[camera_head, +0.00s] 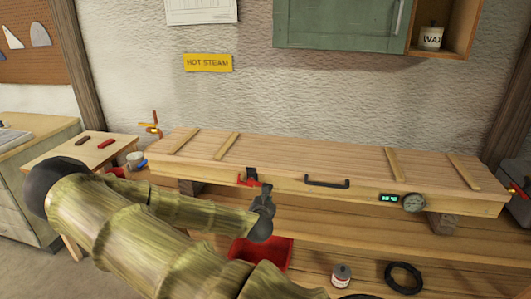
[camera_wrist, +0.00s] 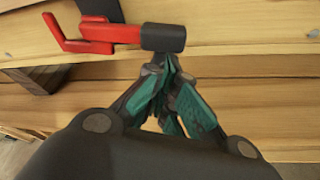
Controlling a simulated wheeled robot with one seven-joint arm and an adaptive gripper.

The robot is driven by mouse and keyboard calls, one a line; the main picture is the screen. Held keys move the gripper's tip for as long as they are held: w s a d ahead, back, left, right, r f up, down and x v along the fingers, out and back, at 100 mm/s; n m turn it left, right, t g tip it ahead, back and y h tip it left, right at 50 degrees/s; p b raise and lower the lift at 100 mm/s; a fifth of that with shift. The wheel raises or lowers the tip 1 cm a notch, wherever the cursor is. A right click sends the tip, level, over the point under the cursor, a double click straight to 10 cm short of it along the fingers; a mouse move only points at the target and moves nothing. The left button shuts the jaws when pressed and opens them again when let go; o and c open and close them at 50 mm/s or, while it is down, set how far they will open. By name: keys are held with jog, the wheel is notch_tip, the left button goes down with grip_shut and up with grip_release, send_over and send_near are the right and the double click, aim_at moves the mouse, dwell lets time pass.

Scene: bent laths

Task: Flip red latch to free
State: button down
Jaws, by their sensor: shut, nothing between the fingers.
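The red latch (camera_wrist: 110,32) is on the front of the long wooden steam box (camera_head: 320,165). In the wrist view it has a red bar, a hooked red end at the left and a dark sleeve (camera_wrist: 163,37) at its right end. In the head view the latch (camera_head: 247,181) shows small, under a dark bracket and partly beside my gripper. My gripper (camera_wrist: 168,68) is shut and empty. Its fingertips are just below the dark sleeve; I cannot tell whether they touch it.
A black handle (camera_head: 327,183), a green display (camera_head: 388,198) and a round gauge (camera_head: 414,202) are on the box front. Below are a red tray (camera_head: 272,251), a small can (camera_head: 341,274) and a black ring (camera_head: 404,277). A side table (camera_head: 80,155) stands left.

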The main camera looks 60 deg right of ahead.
jog(key=f, duration=0.1)
jog(key=f+b, duration=0.2)
jog(key=f, duration=0.1)
jog(key=shift+w, duration=0.3)
jog(key=b+v, duration=0.2)
jog(key=v, duration=0.8)
jog(key=shift+w+a+r, duration=0.2)
jog(key=shift+w+r, duration=0.05)
jog(key=shift+w, duration=0.05)
jog(key=s+a+f+m+g+y, duration=0.1)
jog(key=s+a+f+m+y, duration=0.15)
jog(key=s+a+f, duration=0.4)
jog(key=s+a+f+m+g+y, duration=0.15)
jog(key=a+f+m, duration=0.25)
jog(key=f, duration=0.5)
jog(key=s+a+f+m+g+y, duration=0.25)
jog(key=a+f+m, duration=0.2)
jog(key=f, duration=0.35)
jog(key=s+a+f+m+y, duration=0.1)
jog(key=a+f+m+y, duration=0.1)
jog(key=a, duration=0.6)
jog(key=s+a+f+m+g+y, duration=0.1)
jog(key=s+a+f+m+y, duration=0.1)
jog(key=a, duration=0.6)
jog(key=s+a+f+m+y, duration=0.2)
jog(key=a+f+m, duration=0.2)
jog(key=a, duration=0.4)
jog(key=shift+s+a+g+y, duration=0.2)
jog(key=shift+a+g+y, duration=0.05)
jog(key=shift+g+y, duration=0.1)
